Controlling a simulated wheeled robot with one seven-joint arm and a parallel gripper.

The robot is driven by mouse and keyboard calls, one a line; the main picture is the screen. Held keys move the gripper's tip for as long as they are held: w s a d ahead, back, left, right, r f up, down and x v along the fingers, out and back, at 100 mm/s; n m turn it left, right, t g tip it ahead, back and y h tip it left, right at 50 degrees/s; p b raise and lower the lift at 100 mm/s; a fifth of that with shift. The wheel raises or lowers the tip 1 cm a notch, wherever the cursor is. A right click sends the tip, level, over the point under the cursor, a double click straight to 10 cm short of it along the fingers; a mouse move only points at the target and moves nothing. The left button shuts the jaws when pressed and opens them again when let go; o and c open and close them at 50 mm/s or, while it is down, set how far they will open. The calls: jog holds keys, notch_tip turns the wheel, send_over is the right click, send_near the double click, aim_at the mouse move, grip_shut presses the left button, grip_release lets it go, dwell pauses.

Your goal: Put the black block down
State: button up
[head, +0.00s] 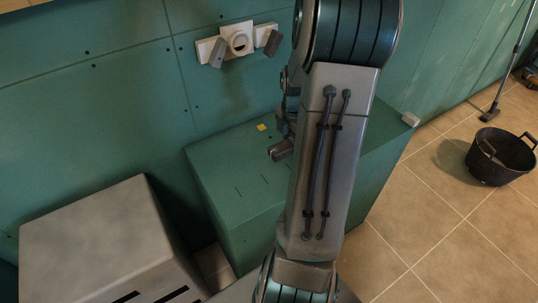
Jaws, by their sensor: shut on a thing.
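My gripper (280,149) shows only in part, left of my forearm and low over the green box-shaped bench (230,178). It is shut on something. A small dark shape at its fingertips fits the black block, but my arm hides much of this spot and I cannot make out the block's outline. I cannot tell whether it touches the bench top.
A small yellow piece (262,127) lies on the bench behind my gripper, and a small white piece (411,119) sits at its right end. White wall fittings (239,41) are above. A grey box (95,240) stands front left, a black bucket (497,157) right.

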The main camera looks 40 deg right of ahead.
send_over(271, 163)
notch_tip(271, 163, down, 4)
jog(key=shift+r, duration=0.1)
jog(key=shift+f, duration=1.95)
jog(key=shift+f, duration=0.15)
jog(key=o, duration=1.2)
